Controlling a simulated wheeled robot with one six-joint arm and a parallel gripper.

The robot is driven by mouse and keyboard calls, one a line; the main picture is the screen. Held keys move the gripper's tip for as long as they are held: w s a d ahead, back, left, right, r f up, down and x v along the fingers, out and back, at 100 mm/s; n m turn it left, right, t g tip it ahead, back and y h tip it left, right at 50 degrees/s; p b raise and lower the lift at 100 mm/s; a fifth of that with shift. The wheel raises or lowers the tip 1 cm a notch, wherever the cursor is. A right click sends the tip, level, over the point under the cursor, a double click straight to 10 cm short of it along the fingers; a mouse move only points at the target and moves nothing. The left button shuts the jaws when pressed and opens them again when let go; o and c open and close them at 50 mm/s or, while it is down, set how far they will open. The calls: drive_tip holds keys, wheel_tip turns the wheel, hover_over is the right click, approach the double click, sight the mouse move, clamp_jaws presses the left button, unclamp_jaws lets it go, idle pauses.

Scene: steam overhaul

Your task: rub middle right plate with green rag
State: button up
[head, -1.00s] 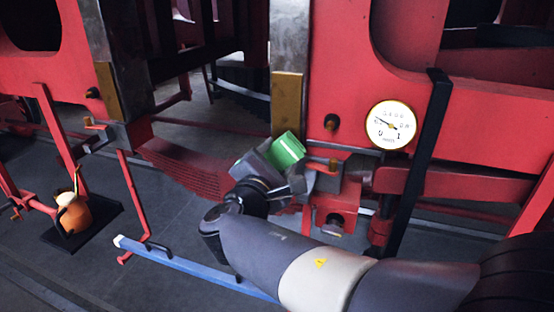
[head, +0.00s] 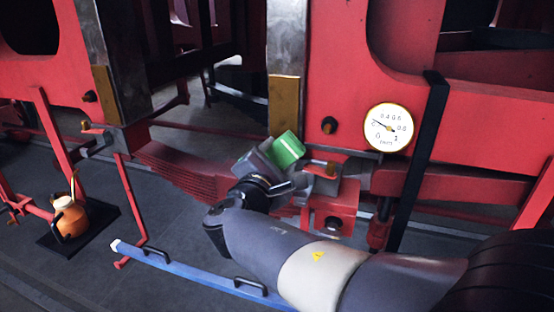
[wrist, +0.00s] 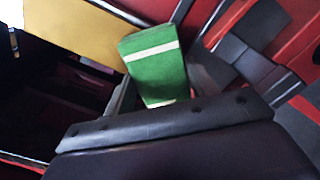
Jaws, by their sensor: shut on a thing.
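My gripper (head: 264,160) is shut on the green rag (head: 287,149), a folded green block with a white stripe. The rag also shows in the wrist view (wrist: 156,65), sticking out beyond the dark gripper body. A brass-yellow plate (head: 284,102) is on the lower part of a grey upright, right of the middle. The rag is just below this plate's lower end in the head view. In the wrist view the plate (wrist: 85,28) runs along the rag's upper left, and I cannot tell if they touch. Another brass plate (head: 106,95) is on the left upright.
A round white gauge (head: 388,127) and a black vertical strap (head: 418,160) are on the right. A red block (head: 333,210) lies close to my gripper's right. A blue bar (head: 190,271) is low in front. An orange jug (head: 70,220) stands on a black tray at left.

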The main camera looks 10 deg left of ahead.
sight(279, 141)
drive_tip(key=shift+r, duration=0.15)
drive_tip(key=shift+s+r+p, duration=0.1)
drive_tip(key=shift+r+p, duration=1.15)
drive_tip(key=shift+r, duration=0.7)
drive_tip(key=shift+f+b, duration=0.15)
drive_tip(key=shift+b, duration=0.25)
wheel_tip(279, 141, down, 4)
drive_tip(key=b, duration=0.4)
drive_tip(key=shift+s+a+b, duration=0.15)
drive_tip(key=shift+s+b, duration=0.15)
drive_tip(key=shift+s, duration=1.05)
drive_tip(key=shift+s+a+b, duration=0.1)
drive_tip(key=shift+s+b, duration=0.2)
drive_tip(key=shift+s, duration=1.05)
